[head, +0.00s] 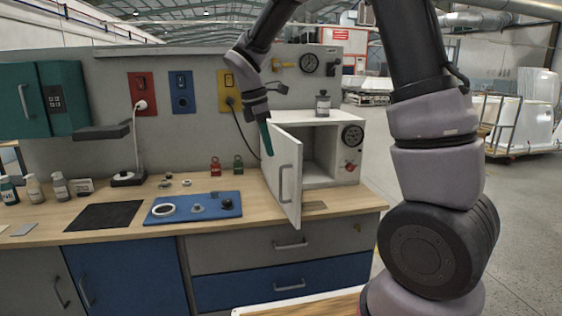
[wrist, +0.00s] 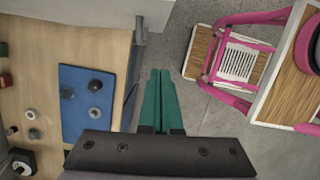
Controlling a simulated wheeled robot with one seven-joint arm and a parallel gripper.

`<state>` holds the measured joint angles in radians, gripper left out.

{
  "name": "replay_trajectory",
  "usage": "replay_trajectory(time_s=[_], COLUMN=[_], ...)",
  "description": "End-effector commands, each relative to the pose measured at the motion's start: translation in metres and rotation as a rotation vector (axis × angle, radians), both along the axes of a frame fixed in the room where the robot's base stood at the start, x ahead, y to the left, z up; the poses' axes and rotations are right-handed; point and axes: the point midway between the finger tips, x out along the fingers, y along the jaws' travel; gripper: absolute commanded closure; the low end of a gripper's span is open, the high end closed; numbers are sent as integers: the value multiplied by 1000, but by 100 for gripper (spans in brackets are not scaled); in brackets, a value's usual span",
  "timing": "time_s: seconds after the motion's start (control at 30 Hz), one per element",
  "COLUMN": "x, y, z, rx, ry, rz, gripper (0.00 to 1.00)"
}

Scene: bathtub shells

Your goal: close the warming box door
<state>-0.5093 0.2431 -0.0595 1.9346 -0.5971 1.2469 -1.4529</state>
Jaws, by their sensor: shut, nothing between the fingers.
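The warming box (head: 352,150) is a white box at the right end of the bench, with a dial and a red knob on its front. Its door (head: 287,185) stands wide open towards me, with a grey bar handle on its outer face. The interior looks empty. My gripper (head: 267,140) has teal fingers, shut and empty, pointing down at the left, outer side of the door near its top. I cannot tell whether they touch it. In the wrist view the shut fingers (wrist: 160,88) point towards the door's pale edge and handle (wrist: 140,35) at the top.
A bottle (head: 323,103) stands on the box. A pink-framed wooden step stool (wrist: 235,65) shows on the floor in the wrist view.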

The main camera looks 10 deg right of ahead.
Motion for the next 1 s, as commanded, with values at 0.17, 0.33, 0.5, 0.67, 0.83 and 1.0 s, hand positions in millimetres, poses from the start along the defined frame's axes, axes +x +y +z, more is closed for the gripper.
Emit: replay_trajectory(time_s=[0.17,0.33,0.5,0.67,0.83,1.0], x=[-1,0,2,6,6,6], y=[-8,-17,-31,-52,-62,-63], z=[-30,-66,-90,-89,-89,-89], rx=[-2,-1,2,2,2,2], ry=[5,5,0,-2,0,0], rz=[-3,-5,-9,-9,-7,-7], gripper=[100,100,100,100,100,100])
